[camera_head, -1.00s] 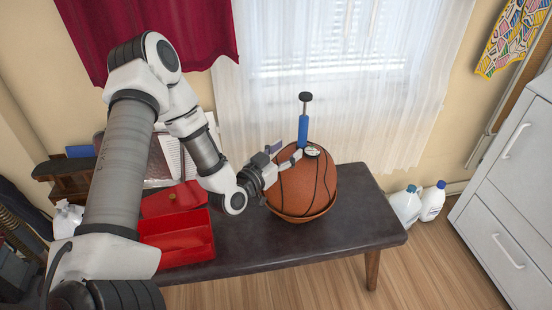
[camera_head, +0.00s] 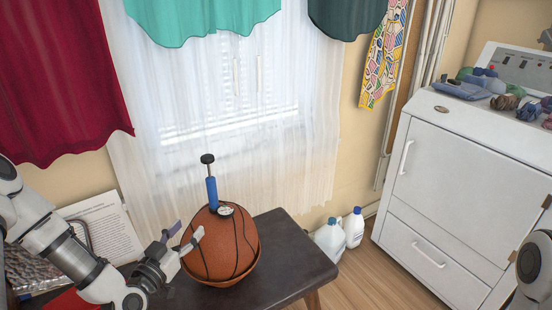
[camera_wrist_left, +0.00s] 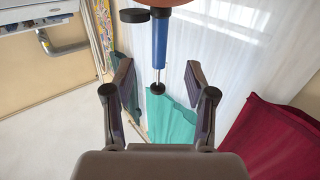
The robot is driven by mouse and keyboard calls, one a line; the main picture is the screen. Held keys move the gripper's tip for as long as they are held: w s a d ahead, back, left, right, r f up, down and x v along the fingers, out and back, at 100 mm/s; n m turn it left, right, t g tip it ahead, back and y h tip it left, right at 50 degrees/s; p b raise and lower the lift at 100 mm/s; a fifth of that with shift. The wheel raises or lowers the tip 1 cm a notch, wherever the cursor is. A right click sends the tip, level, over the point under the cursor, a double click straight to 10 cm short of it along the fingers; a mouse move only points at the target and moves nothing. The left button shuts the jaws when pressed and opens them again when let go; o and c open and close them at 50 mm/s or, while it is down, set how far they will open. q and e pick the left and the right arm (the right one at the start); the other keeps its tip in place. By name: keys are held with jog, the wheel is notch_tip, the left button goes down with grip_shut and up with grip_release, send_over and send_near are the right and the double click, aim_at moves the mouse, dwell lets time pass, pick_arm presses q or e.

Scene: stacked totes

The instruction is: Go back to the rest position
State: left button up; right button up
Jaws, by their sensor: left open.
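My left gripper (camera_head: 186,233) is open and empty, beside the left side of the orange basketball (camera_head: 222,248). A blue pump (camera_head: 212,190) with a black knob stands upright on top of the ball, and a small round gauge (camera_head: 226,210) sits at its foot. In the left wrist view my open fingers (camera_wrist_left: 161,75) are spread with nothing between them touching. The pump (camera_wrist_left: 160,44) shows beyond them, upside down, below a sliver of the ball (camera_wrist_left: 165,3). My right gripper is not in view; only a piece of my right arm shows at the right edge.
The ball rests in a shallow brown dish on a dark bench (camera_head: 290,262). White jugs (camera_head: 330,240) stand on the floor right of it. A white cabinet (camera_head: 460,180) is at the right. A red box (camera_head: 70,301) and papers (camera_head: 105,225) lie left. Curtains hang behind.

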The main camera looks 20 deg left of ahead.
pick_arm(q)
jog(key=s+d+f+m+g+h, duration=0.25)
jog(key=s+d+f+g, duration=0.45)
jog(key=f, duration=0.4)
jog(key=s+d+f+m+g+h, duration=0.1)
jog(key=s+d+f+m+g, duration=0.25)
jog(key=d+f, duration=0.65)
jog(key=s+a+f+n+g+y, duration=0.2)
jog(key=s+n+g, duration=0.15)
jog(key=s, duration=0.35)
jog(key=s+a+f+n+g+y, duration=0.1)
jog(key=s+f+n+g+y, duration=0.2)
jog(key=s, duration=0.4)
notch_tip(320, 180, up, 14)
jog(key=h+p, duration=0.1)
jog(key=p, duration=1.3)
jog(key=shift+a+f+g, duration=0.15)
jog(key=shift+f+g, duration=0.05)
jog(key=shift+g, duration=0.2)
jog(key=shift+h, duration=0.25)
